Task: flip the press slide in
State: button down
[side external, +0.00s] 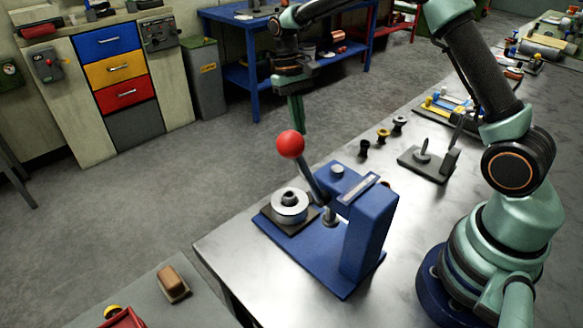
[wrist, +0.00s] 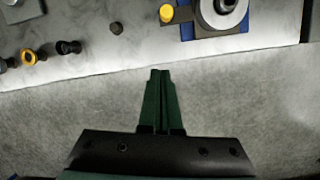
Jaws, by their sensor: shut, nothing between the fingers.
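The blue arbor press (side external: 368,230) stands on the near end of the metal table. Its lever tilts up to the left and ends in a red ball (side external: 290,144). A silver round part (side external: 289,206) sits on a dark plate (side external: 270,226) at the press's left end; I cannot tell which piece is the slide. The silver part also shows in the wrist view (wrist: 238,16), cut by the top edge. My gripper (side external: 298,130) points down, shut and empty, beyond the red ball in the side view. In the wrist view its fingertips (wrist: 160,72) are together over floor, off the table edge.
Several small spools (side external: 383,136) stand in a row on the table. A dark plate with an upright pin (side external: 423,157) lies to their right. A yellow knob-like piece (wrist: 167,13) shows beside the silver part. A brown block (side external: 172,281) lies on a separate grey surface.

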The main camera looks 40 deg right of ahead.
jog(key=x, duration=0.9)
jog(key=shift+a, duration=0.3)
jog(key=shift+s+a+f, duration=0.15)
jog(key=shift+s, duration=0.45)
jog(key=shift+s+a+f, duration=0.15)
jog(key=shift+s+a, duration=0.05)
jog(key=shift+s, duration=0.4)
jog(key=shift+s+a, duration=0.2)
jog(key=shift+s, duration=0.55)
jog(key=s, duration=1.1)
jog(key=shift+s, duration=0.35)
jog(key=shift+w+d, duration=0.1)
jog(key=shift+w, duration=0.35)
jog(key=w, duration=0.1)
jog(key=w+d, duration=0.1)
jog(key=w, duration=0.1)
jog(key=v, duration=1)
jog(key=shift+d, duration=0.25)
